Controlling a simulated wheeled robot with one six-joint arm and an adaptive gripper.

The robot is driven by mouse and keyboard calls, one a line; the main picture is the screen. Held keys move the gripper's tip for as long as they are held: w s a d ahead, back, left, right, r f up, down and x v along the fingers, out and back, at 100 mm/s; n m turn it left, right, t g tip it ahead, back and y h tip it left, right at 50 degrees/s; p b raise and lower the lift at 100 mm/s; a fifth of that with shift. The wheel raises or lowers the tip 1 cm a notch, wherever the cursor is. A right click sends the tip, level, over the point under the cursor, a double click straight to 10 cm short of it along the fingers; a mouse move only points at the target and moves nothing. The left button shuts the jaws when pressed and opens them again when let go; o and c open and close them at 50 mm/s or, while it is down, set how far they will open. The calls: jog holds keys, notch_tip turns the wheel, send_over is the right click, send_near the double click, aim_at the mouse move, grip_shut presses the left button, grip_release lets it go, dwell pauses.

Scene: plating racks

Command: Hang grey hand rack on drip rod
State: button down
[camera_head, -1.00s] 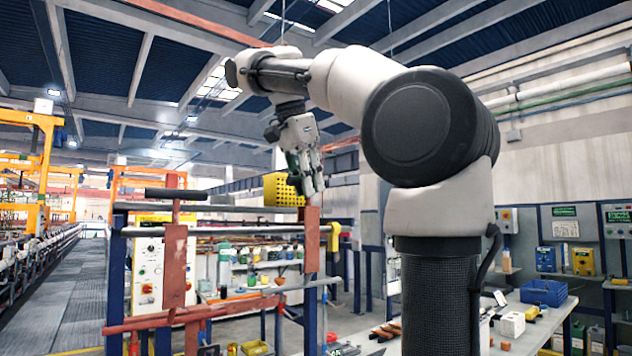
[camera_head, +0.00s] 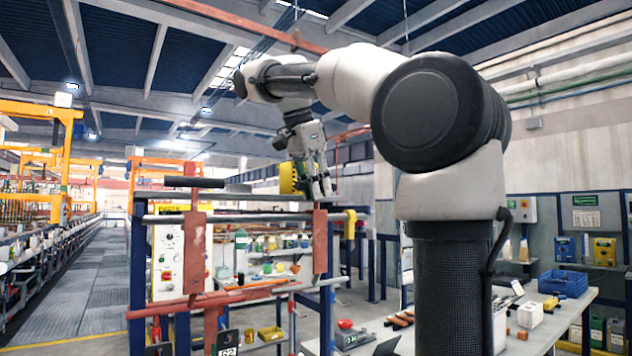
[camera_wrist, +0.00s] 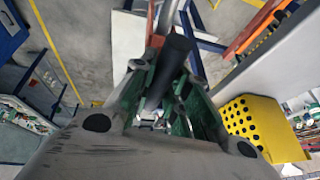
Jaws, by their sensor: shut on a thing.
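My gripper (camera_head: 318,188) points down over the right part of a blue-framed stand. In the wrist view its green-lined fingers (camera_wrist: 165,118) are shut around a dark grey cylinder (camera_wrist: 172,62), apparently the handle of the grey hand rack. The rest of the rack cannot be made out in the head view. A grey horizontal rod (camera_head: 265,218), likely the drip rod, crosses the stand just below the fingertips. I cannot tell whether the rack touches it.
A yellow perforated basket (camera_wrist: 255,130) is beside the gripper. A workbench (camera_head: 555,325) stands at right; an open aisle (camera_head: 75,290) runs at left.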

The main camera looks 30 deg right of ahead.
jog(key=c, duration=1.3)
grip_release()
jog(key=v, duration=0.7)
jog(key=shift+r, duration=0.2)
jog(key=shift+s, duration=0.1)
jog(key=shift+a, duration=0.1)
